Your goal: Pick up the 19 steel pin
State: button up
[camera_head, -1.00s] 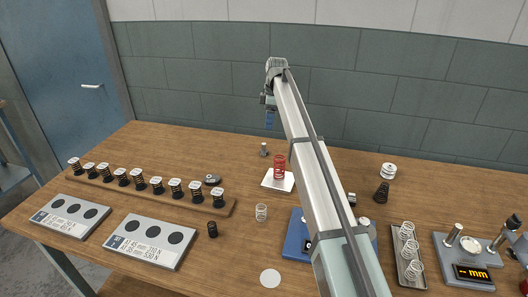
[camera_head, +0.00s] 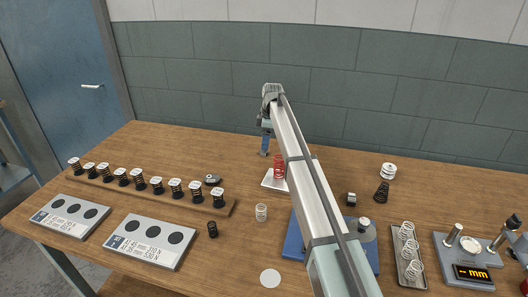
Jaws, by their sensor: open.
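The steel pin (camera_head: 264,154) is a small grey cylinder standing on the wooden table, behind and left of the red spring. Only its lower part shows; the rest is hidden by my gripper. My gripper (camera_head: 265,148), with blue fingers, points down and is open, its fingertips right at the pin. I cannot tell whether they touch it. Any marking on the pin is too small to read.
A red spring (camera_head: 279,167) stands on a white plate (camera_head: 269,184) close by. A wooden rail (camera_head: 225,209) with several tagged springs and a dark round part (camera_head: 212,180) are to the left. A blue-based device (camera_head: 292,243) lies partly under my arm. The table's back left is clear.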

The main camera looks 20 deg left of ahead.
jog(key=shift+s+a+f, duration=0.1)
jog(key=shift+a+f, duration=0.15)
jog(key=shift+f, duration=0.85)
jog(key=shift+a+f, duration=0.2)
jog(key=shift+f, duration=0.85)
jog(key=c, duration=1.2)
